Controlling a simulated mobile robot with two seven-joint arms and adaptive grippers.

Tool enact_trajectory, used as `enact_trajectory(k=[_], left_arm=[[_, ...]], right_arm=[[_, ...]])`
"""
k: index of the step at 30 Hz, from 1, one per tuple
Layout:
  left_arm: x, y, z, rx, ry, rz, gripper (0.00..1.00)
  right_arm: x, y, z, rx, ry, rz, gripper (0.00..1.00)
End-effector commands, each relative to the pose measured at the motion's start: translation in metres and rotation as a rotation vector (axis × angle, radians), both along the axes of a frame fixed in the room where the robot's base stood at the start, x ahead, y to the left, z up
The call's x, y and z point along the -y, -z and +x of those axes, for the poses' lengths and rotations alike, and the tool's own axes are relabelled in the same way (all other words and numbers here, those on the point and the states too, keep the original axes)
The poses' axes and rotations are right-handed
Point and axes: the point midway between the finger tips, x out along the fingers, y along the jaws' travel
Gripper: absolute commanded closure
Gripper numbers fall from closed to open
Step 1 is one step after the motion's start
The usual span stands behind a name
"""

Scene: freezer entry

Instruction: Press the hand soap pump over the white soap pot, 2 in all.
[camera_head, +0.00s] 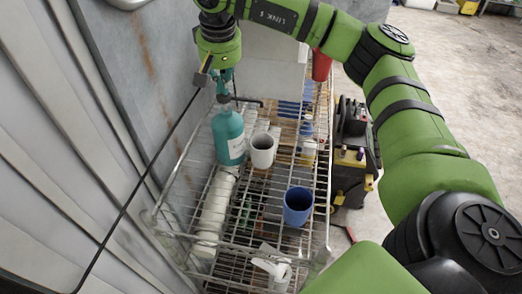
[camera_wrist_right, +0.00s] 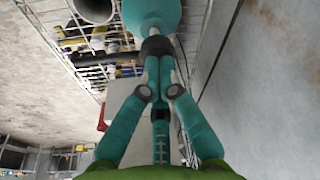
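The hand soap pump bottle (camera_head: 229,138) is teal with a pale label and stands upright on the wire rack in the head view. Its dark nozzle points right, over the white soap pot (camera_head: 262,151), which stands close beside it. My right gripper (camera_head: 223,84) points down right above the pump top. In the right wrist view the teal fingers (camera_wrist_right: 158,62) are together, their tips at the dark pump head (camera_wrist_right: 156,44), with the bottle (camera_wrist_right: 152,14) beyond. I cannot tell how far the pump is pressed. My left gripper is not in view.
The wire rack (camera_head: 246,249) also holds a blue cup (camera_head: 298,206), white cups lying in a row (camera_head: 214,214) and a white spray bottle (camera_head: 272,268). A grey wall (camera_head: 157,70) is close on the left. A dark machine (camera_head: 351,150) stands right of the rack.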

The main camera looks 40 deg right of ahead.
Motion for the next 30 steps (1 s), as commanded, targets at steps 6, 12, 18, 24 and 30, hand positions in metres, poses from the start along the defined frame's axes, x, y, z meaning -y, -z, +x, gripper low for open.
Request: enact_trajectory(k=[6, 12, 18, 24, 30], left_arm=[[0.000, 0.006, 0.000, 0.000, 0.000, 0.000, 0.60], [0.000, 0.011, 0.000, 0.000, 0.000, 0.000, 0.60], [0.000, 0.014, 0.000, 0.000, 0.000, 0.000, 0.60], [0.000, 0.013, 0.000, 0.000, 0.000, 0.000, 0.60], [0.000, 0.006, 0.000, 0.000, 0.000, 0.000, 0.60]], right_arm=[[0.000, 0.009, 0.000, -0.001, 0.000, 0.000, 1.00], [0.000, 0.017, 0.000, -0.003, 0.000, 0.000, 1.00], [0.000, 0.022, -0.001, -0.004, -0.001, 0.000, 1.00], [0.000, 0.022, -0.001, -0.006, -0.001, 0.000, 1.00], [0.000, 0.014, -0.001, -0.006, -0.002, 0.000, 1.00]])
